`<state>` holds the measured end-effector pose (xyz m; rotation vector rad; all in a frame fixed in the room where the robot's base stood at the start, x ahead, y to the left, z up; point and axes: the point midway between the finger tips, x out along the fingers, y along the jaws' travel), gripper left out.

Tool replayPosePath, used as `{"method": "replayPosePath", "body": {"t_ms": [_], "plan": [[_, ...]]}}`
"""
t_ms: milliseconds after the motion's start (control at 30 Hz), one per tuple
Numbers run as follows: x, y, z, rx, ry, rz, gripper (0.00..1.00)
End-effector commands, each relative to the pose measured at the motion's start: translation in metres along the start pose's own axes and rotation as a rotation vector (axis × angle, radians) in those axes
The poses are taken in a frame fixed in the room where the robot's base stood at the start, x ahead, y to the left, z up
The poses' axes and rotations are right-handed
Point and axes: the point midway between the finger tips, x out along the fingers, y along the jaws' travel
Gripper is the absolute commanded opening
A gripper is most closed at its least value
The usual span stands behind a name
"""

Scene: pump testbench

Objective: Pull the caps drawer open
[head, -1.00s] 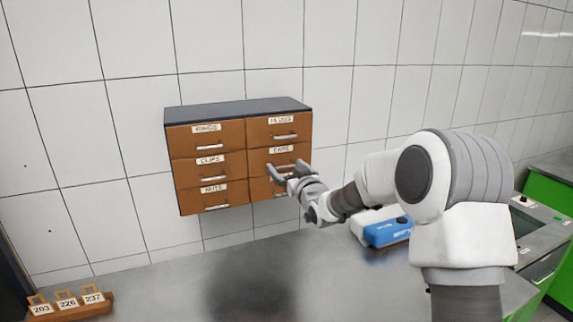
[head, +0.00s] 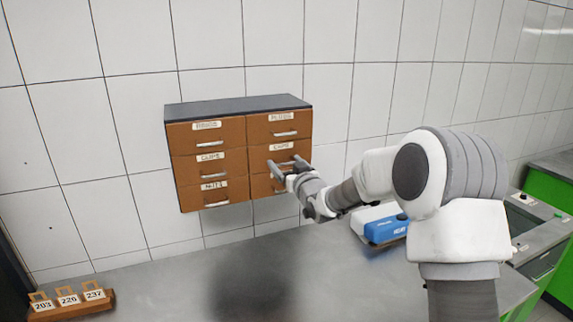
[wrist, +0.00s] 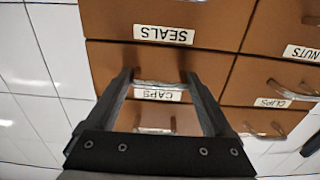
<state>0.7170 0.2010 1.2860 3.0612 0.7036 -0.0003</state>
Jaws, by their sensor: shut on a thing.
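The caps drawer (head: 258,155) is in the right column of a brown wall cabinet, middle row, below the plugs drawer. My gripper (head: 286,166) is at its front, one finger on either side of its handle. In the wrist view, which is upside down, my gripper (wrist: 158,79) is shut on the grey caps drawer handle (wrist: 158,84), just above the CAPS label (wrist: 158,96). The drawer front looks about level with its neighbours; I cannot tell a small gap. My gripper hides part of the front in the head view.
The seals drawer (wrist: 105,22) is directly under the caps drawer; the plugs drawer (head: 262,125) is above. A grey counter (head: 180,285) lies below, holding a blue and white case (head: 385,232) and a numbered tag rack (head: 68,304) at left.

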Motion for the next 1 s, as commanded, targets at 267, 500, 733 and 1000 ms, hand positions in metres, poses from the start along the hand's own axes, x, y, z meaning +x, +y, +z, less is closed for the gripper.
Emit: {"method": "replayPosePath", "body": {"t_ms": [267,500,733,1000], "plan": [[-0.013,0.004,0.002,-0.002,0.001,0.006,0.0],[-0.051,0.005,0.002,-0.004,0.003,0.008,0.0],[-0.09,0.005,0.001,-0.003,0.005,0.01,0.0],[-0.126,0.005,-0.001,-0.002,0.005,0.011,0.0]]}}
